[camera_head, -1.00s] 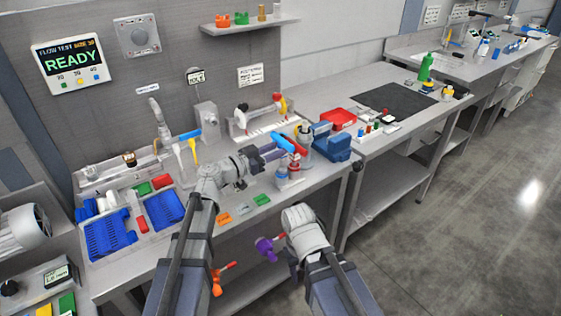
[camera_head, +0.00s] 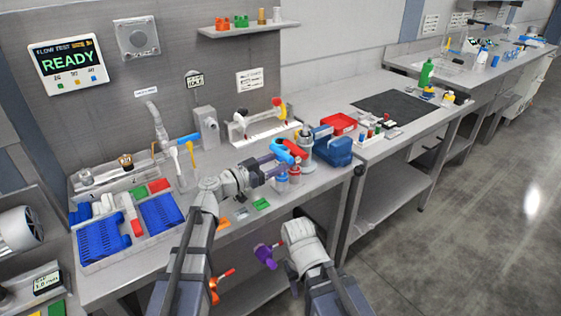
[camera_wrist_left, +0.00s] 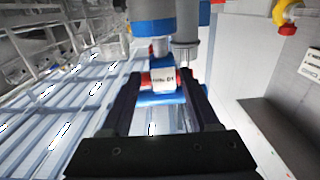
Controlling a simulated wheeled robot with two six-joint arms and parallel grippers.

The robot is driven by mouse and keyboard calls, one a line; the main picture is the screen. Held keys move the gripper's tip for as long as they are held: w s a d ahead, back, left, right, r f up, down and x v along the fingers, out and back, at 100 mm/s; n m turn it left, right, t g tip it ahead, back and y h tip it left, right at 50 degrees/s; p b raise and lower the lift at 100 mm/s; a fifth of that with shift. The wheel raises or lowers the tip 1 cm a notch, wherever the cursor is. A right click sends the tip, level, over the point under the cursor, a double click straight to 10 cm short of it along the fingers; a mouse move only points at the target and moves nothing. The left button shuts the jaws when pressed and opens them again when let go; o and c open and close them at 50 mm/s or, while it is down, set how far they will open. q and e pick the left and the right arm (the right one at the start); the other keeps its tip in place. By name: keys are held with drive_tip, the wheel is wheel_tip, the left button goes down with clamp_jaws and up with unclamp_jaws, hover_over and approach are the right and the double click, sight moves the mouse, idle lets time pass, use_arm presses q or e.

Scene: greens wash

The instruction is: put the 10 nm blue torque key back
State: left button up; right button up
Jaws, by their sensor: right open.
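My left gripper (camera_head: 277,165) is over the bench at a cluster of red and blue parts. A bright blue curved handle (camera_head: 279,151) and a red one (camera_head: 294,147) are just beyond it.
A grey tray with blue racks (camera_head: 100,240) sits at left. A dark blue box (camera_head: 333,150) and a red bin (camera_head: 338,123) stand right of my left gripper. Purple (camera_head: 263,254) and orange (camera_head: 213,290) handles show below the bench edge.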

use_arm(q)
drive_tip(key=shift+r, duration=0.15)
drive_tip(key=v, duration=1.2)
drive_tip(key=shift+d, duration=0.1)
drive_tip(key=s+d+f+n+g+y+p, duration=0.1)
drive_tip(key=s+d+f+g+y+p, duration=0.45)
drive_tip(key=s+d+f+g, duration=0.35)
drive_tip(key=s+a+f+n+g+y+p, duration=0.2)
drive_tip(key=s+a+n+y+p, duration=0.3)
drive_tip(key=s+y, duration=0.5)
drive_tip(key=shift+s+f+n, duration=0.2)
drive_tip(key=shift+s+n, duration=0.2)
drive_tip(key=shift+n, duration=0.1)
drive_tip(key=shift+a, duration=0.1)
